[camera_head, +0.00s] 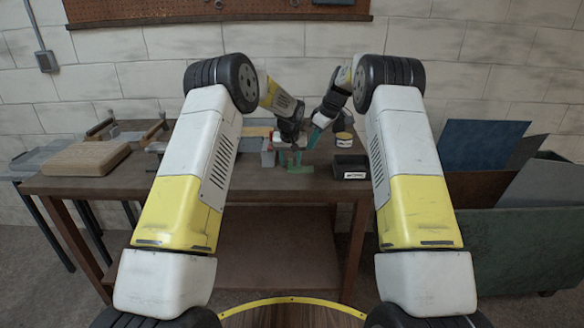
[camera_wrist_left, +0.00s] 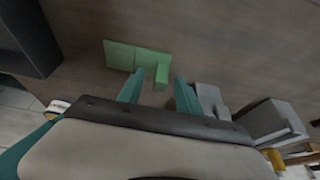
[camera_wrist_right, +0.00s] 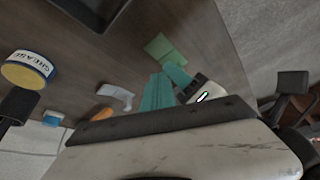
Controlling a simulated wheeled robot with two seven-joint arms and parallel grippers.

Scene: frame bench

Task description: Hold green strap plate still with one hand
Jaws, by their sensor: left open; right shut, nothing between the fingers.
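The green strap plate (camera_head: 297,170) lies on the brown workbench near its front edge. In the left wrist view the plate (camera_wrist_left: 122,55) is flat, with a raised green tab (camera_wrist_left: 161,76) at one end. My left gripper (camera_wrist_left: 160,88) is open, its teal fingers pointing at the tab end, one to each side; I cannot tell whether they touch it. My right gripper (camera_wrist_right: 158,84) is shut and empty, held above the bench behind the plate. In the right wrist view the plate (camera_wrist_right: 160,47) shows beyond its fingertips, apart from them, partly hidden by a teal finger.
A black bin (camera_head: 350,168) stands right of the plate. A grease tin (camera_wrist_right: 30,70) stands farther back on the right. Grey blocks (camera_wrist_left: 207,101) are close beside my left gripper. A pale bracket (camera_wrist_right: 118,95) and an orange item (camera_wrist_right: 104,117) lie near my right gripper.

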